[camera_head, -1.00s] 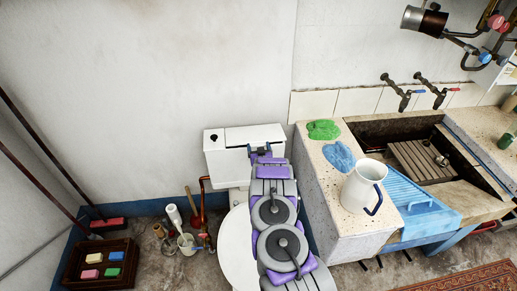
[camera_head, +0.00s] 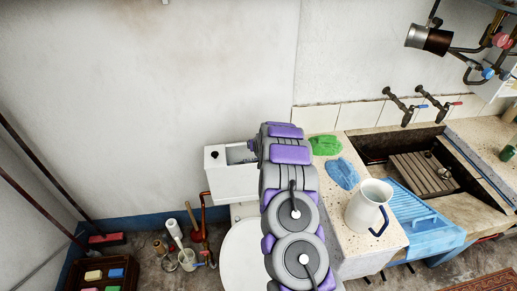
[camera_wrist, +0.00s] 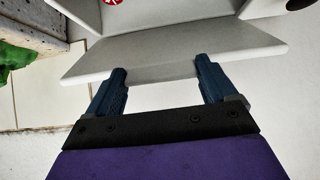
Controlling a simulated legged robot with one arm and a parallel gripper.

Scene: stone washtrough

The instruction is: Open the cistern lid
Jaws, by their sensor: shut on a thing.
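The white cistern (camera_head: 230,184) stands against the back wall behind the toilet bowl (camera_head: 242,255). Its top is partly open, and a grey inside shows beside the black button (camera_head: 214,154). The cistern lid (camera_wrist: 175,47) is a flat white slab crossing the wrist view. My gripper (camera_wrist: 160,66) is shut on the lid's near edge, with one blue finger at each side of the held part. In the head view my arm hides the lid and the fingers. A red and white part (camera_wrist: 112,2) shows beyond the lid in the wrist view.
The speckled counter right of the cistern holds a green cloth (camera_head: 325,145), a blue cloth (camera_head: 342,173) and a white jug (camera_head: 369,206). Bottles and brushes (camera_head: 184,245) stand on the floor at left. The wall above the cistern is bare.

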